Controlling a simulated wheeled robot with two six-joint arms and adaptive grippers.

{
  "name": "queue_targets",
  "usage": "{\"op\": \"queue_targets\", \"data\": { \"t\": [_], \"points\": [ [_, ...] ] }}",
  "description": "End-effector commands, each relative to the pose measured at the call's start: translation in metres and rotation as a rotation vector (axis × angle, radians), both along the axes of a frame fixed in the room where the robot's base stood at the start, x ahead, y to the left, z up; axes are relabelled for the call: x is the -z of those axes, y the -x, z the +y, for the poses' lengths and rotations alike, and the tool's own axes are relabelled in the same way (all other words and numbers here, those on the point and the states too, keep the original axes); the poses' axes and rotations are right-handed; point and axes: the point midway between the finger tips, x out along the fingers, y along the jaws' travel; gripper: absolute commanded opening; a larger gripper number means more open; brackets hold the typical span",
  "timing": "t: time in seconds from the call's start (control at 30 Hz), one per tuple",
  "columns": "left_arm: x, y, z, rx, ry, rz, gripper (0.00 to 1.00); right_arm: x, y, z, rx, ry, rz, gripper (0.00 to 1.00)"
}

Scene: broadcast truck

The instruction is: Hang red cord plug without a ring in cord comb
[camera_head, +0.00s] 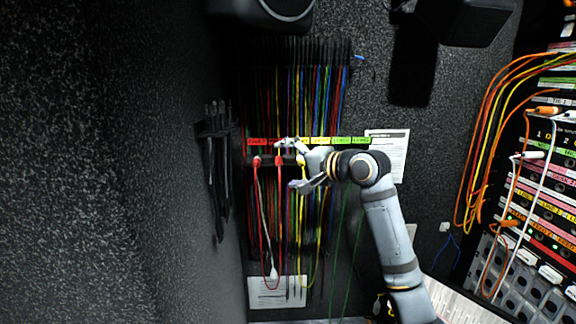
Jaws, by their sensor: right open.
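The cord comb (300,48) is a dark row of teeth high on the back wall, with red, yellow, green and blue cords hanging from it. Below the coloured label strip (320,141), a red plug (257,161) sits at the left and another red plug (279,161) sits to its right. A yellow plug (301,160) is beside them, partly by my gripper. My right gripper (289,164) is open at the row of plugs, its fingers pointing left. Whether it touches a plug, and whether either red plug has a ring, is too small to tell. My left gripper is out of view.
A pale plug (273,273) hangs low on a cord near a white sheet (276,292). Black cables (217,170) hang on a holder at the left. A patch rack (535,210) with orange, yellow and white cords fills the right side.

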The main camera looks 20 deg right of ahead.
Motion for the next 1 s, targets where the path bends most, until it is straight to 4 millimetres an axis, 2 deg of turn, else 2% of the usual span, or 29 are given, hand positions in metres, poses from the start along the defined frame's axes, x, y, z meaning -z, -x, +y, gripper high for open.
{"op": "queue_targets", "data": {
  "t": [0.5, 0.83, 1.0],
  "points": [
    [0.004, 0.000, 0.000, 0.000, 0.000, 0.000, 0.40, 0.000, 0.018, 0.005, 0.000, 0.001, 0.000, 0.94],
    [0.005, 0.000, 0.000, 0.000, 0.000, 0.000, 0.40, 0.000, 0.022, 0.006, 0.000, 0.001, 0.000, 0.94],
    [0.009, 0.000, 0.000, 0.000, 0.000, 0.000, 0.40, 0.001, 0.039, 0.011, 0.000, 0.004, -0.002, 0.94]
  ]
}}
